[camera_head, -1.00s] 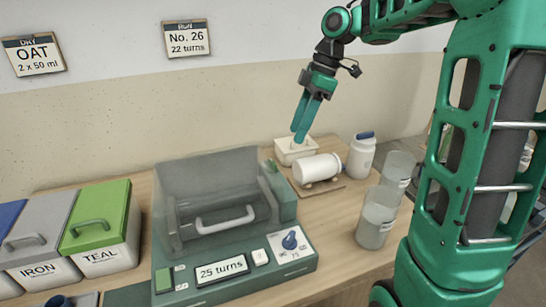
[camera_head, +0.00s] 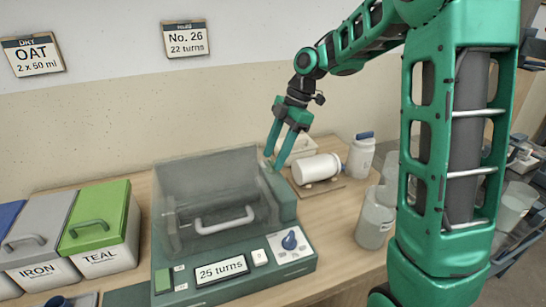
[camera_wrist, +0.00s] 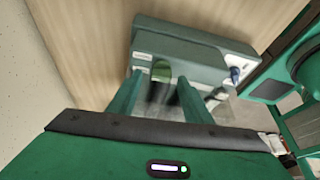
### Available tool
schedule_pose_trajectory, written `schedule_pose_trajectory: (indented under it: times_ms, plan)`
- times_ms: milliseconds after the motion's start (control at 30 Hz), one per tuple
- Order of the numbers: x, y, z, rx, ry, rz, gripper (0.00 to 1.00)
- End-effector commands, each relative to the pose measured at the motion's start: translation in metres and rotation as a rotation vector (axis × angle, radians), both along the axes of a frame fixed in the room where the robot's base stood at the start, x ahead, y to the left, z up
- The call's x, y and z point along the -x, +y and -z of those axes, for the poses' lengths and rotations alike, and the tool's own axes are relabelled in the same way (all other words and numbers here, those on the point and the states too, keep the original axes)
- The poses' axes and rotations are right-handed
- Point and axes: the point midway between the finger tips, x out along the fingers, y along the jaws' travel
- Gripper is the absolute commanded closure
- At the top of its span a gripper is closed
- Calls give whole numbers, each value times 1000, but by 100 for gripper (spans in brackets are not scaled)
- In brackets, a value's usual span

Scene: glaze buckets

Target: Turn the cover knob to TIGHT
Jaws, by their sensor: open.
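The green machine (camera_head: 240,287) stands on the bench with its clear cover (camera_head: 205,170) and a light handle (camera_head: 224,221). A blue knob (camera_head: 290,240) sits on a white label at the right of its front panel; I cannot read its setting. The knob also shows small in the wrist view (camera_wrist: 235,73). My gripper (camera_head: 278,163) is open and empty, fingers pointing down, above the back right of the machine and well apart from the knob. In the wrist view the two fingers (camera_wrist: 158,92) frame part of the machine.
The display (camera_head: 221,270) reads 25 turns. A white jar (camera_head: 317,169) lies on a wooden stand right of the machine. A white bottle (camera_head: 360,157) and a clear container (camera_head: 375,218) stand further right. Lidded bins, green (camera_head: 97,215) and grey (camera_head: 40,230), stand at left.

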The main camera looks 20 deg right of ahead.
Motion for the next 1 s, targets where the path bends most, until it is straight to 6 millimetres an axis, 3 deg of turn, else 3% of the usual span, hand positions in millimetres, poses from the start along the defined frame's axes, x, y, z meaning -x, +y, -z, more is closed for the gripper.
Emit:
schedule_pose_trajectory:
  times_ms: [433, 600, 633, 1000]
  plan:
    - [1, 4, 11, 1, 0, 0, 55]
    - [1, 4, 10, 1, 0, 0, 93]
    - [0, 4, 10, 1, -1, 0, 96]
    - [1, 4, 10, 1, -2, 52, 96]
